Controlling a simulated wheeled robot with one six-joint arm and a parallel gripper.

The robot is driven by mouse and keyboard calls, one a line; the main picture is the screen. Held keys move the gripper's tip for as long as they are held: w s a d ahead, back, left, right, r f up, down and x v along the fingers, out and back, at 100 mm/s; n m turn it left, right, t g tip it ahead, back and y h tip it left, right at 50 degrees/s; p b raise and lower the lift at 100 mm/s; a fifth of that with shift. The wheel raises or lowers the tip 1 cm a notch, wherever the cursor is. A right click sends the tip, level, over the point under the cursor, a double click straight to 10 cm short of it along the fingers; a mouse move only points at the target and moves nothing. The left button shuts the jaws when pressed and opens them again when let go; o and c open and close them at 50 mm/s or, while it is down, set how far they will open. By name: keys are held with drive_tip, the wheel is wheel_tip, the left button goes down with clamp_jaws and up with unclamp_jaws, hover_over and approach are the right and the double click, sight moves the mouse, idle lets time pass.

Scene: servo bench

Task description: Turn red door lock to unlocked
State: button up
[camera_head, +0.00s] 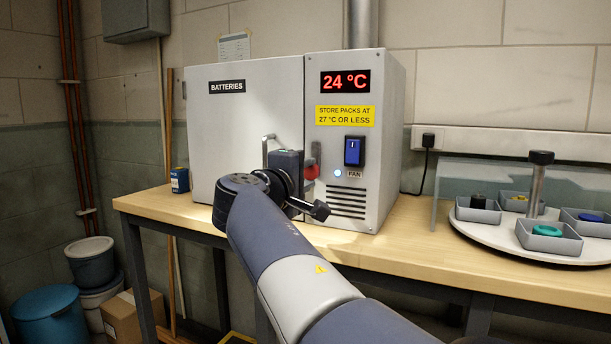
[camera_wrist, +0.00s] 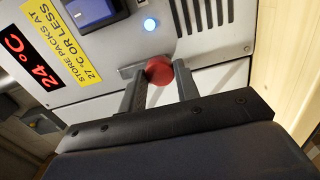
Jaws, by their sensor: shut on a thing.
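The red door lock (camera_head: 312,172) is a small red knob on the front of the white battery cabinet (camera_head: 245,120), at the seam between the door and the control panel. In the wrist view the round red knob (camera_wrist: 159,69) sits between the two fingers of my gripper (camera_wrist: 157,77), which is shut on it. In the head view my wrist and gripper (camera_head: 297,165) reach the cabinet front from the left of the knob and hide part of the door. Any lock markings are hidden or too small to read.
A grey door handle (camera_head: 266,148) stands just left of my wrist. A blue fan switch (camera_head: 354,151) and a vent (camera_head: 348,203) are on the panel. A round turntable (camera_head: 480,235) with several trays stands right on the wooden bench (camera_head: 405,250). A small blue box (camera_head: 180,180) is left.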

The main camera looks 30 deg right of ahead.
drive_tip(key=o, duration=1)
drive_tip(key=shift+c, duration=0.2)
drive_tip(key=p+v, duration=0.2)
drive_tip(key=v, duration=0.8)
drive_tip(key=shift+s+a, duration=0.3)
drive_tip(key=shift+w+d, duration=0.1)
drive_tip(key=b+x, duration=0.2)
drive_tip(key=x, duration=0.8)
drive_tip(key=shift+w+d, duration=0.25)
